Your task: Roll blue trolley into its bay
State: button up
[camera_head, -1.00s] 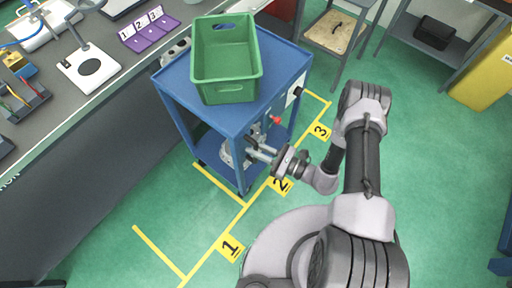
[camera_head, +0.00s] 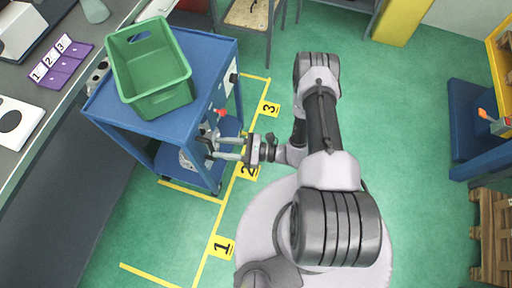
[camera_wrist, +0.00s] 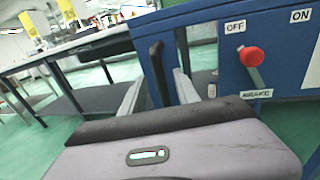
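The blue trolley (camera_head: 135,127) stands upright beside the bench, on the floor beside the yellow number plates 2 (camera_head: 248,167) and 3 (camera_head: 268,108). A green crate (camera_head: 158,98) sits on its top. My gripper (camera_head: 214,147) is at the trolley's right-hand side. In the wrist view my gripper (camera_wrist: 158,90) has its fingers apart, with a dark upright bar (camera_wrist: 160,73) between them and gaps visible; contact is not clear. A red-knobbed brake lever (camera_wrist: 252,57) leans towards the OFF label. The trolley hides part of the floor lines.
Yellow tape (camera_head: 150,275) marks the floor, with number plate 1 (camera_head: 221,247) at an area nearer me that looks empty. The grey bench (camera_head: 50,150) runs along the left. A blue object (camera_head: 470,120) and wooden pallets (camera_head: 492,240) stand at the right. Green floor between is clear.

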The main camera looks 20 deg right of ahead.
jog(key=p+v, duration=0.1)
jog(key=v, duration=1.2)
jog(key=shift+d+p, duration=0.2)
jog(key=shift+p, duration=0.2)
jog(key=shift+r, duration=0.1)
jog(key=w+r+n+g+h, duration=0.25)
jog(key=r+n+g, duration=0.3)
jog(key=r, duration=0.55)
jog(key=w+r+n+g+h, duration=0.1)
jog(key=r+n+g+h, duration=0.4)
jog(key=r, duration=0.6)
jog(key=s+a+r+n+t+h, duration=0.2)
jog(key=s+r+n+t+h, duration=0.1)
jog(key=r, duration=0.6)
jog(key=s+a+r+n+t+h, duration=0.3)
jog(key=s+r+n+t, duration=0.2)
jog(key=r, duration=0.5)
jog(key=shift+s+r, duration=0.2)
jog(key=shift+s, duration=0.85)
jog(key=shift+n+h, duration=0.25)
